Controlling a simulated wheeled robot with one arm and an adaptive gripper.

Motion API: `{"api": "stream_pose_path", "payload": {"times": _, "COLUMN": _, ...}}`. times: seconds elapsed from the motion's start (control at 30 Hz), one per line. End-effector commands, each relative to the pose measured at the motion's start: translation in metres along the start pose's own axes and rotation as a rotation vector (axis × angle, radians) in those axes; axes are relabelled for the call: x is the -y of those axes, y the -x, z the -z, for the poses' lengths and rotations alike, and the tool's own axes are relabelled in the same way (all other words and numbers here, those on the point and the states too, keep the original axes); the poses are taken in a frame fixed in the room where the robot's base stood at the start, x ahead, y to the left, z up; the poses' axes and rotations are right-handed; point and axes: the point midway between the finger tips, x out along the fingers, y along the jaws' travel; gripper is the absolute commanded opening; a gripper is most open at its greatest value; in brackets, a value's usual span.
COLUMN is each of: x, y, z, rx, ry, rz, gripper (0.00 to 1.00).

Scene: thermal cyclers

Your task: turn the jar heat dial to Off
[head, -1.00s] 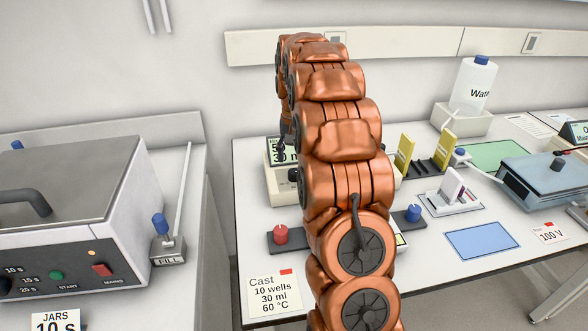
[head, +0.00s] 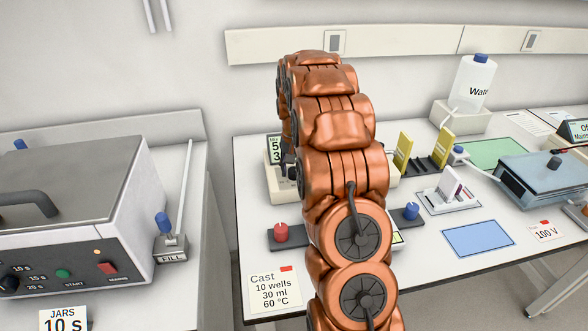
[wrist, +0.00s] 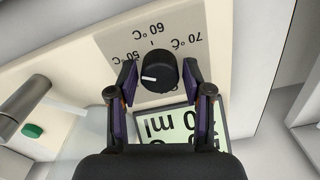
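The jar heat dial (wrist: 158,72) is a round black knob with a white pointer line, seen in the wrist view. It sits on a grey panel (wrist: 120,40) with upside-down marks 50, 60 and 70 °C; the pointer line lies toward the picture's left. No Off mark can be read. My gripper (wrist: 160,76) is open, one finger on each side of the dial, with a small gap showing on both sides. In the head view the cream instrument (head: 279,184) is mostly hidden behind my arm, and the dial cannot be made out.
A lit display (wrist: 190,124) is beside the dial, partly covered by my gripper. A grey cylinder (wrist: 25,97) and a green button (wrist: 33,130) are at the left of the wrist view. A red knob (head: 281,232) and a Cast card (head: 273,290) are at the bench front.

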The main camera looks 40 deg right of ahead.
Motion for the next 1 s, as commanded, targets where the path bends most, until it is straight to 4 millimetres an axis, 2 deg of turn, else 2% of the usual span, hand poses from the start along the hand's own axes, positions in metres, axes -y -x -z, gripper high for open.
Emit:
{"api": "stream_pose_path", "payload": {"times": 0.07, "x": 0.0, "y": -0.0001, "z": -0.0001, "rx": 0.0, "ry": 0.0, "rz": 0.0, "gripper": 0.38}}
{"api": "stream_pose_path", "payload": {"times": 0.4, "x": 0.0001, "y": 0.0, "z": -0.0002, "rx": 0.001, "ry": 0.0, "rz": 0.0, "gripper": 0.03}}
{"api": "stream_pose_path", "payload": {"times": 0.77, "x": 0.0006, "y": -0.0033, "z": -0.0006, "rx": 0.002, "ry": 0.063, "rz": 0.0, "gripper": 0.03}}
{"api": "stream_pose_path", "payload": {"times": 1.0, "x": 0.0013, "y": -0.0058, "z": 0.0004, "rx": -0.002, "ry": 0.226, "rz": 0.002, "gripper": 0.03}}
